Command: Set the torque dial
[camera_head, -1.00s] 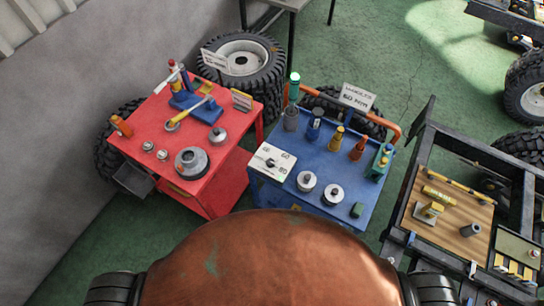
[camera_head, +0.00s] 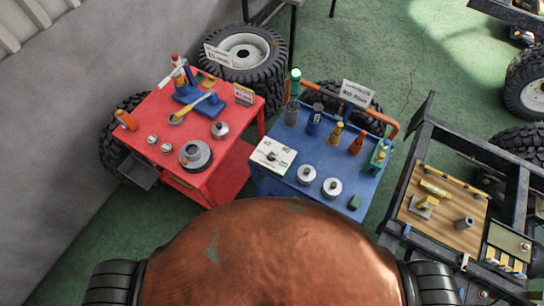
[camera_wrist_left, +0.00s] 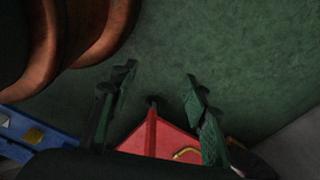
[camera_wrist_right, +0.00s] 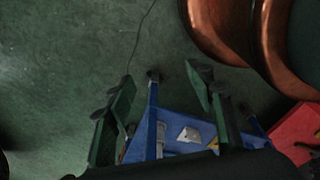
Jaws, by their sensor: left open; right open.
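A white box with a small dark dial and printed numbers (camera_head: 272,155) sits at the near left corner of the blue cart (camera_head: 322,182). It is the likely torque dial; its exact setting is too small to read. Neither gripper shows in the head view. In the left wrist view my left gripper (camera_wrist_left: 158,82) is open and empty, with green floor and a red cart part beyond it. In the right wrist view my right gripper (camera_wrist_right: 160,82) is open and empty, with a blue cart part beyond it.
The blue cart carries two round pale weights (camera_head: 331,187) and several bottles. A dark chassis frame (camera_head: 397,212) stands at right. A tyre (camera_head: 270,72) stands behind.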

